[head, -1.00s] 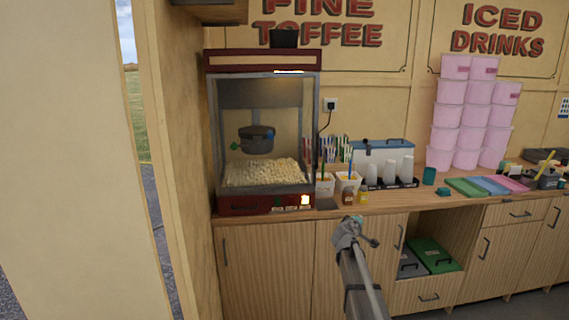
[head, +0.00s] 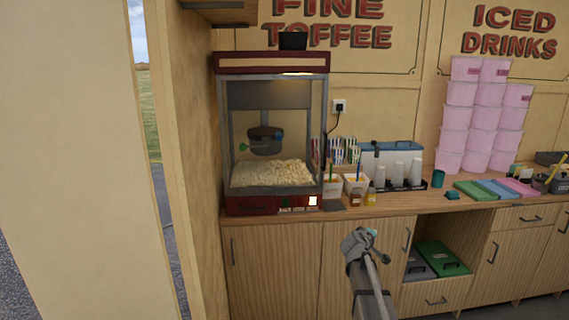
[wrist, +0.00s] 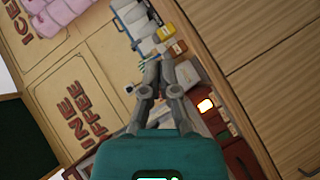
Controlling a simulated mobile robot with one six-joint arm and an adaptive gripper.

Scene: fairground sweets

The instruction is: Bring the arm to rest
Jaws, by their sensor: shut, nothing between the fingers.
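My arm (head: 371,304) reaches up from the bottom of the head view, in front of the counter's cupboard doors. The wrist end stands below the worktop edge in that picture, and my fingers are hidden there. In the wrist view my gripper (wrist: 160,68) is shut and empty, with its two grey fingers close together. Its teal body (wrist: 165,155) fills the bottom of that view. Nothing is seen touching the fingers.
The wooden counter (head: 275,216) carries a popcorn machine (head: 272,62), sauce bottles (head: 371,197), white cups (head: 398,175), a blue-lidded box (head: 400,147) and stacked pink tubs (head: 488,115). Green (head: 440,257) and grey bins sit in the open bay. A wall post stands left.

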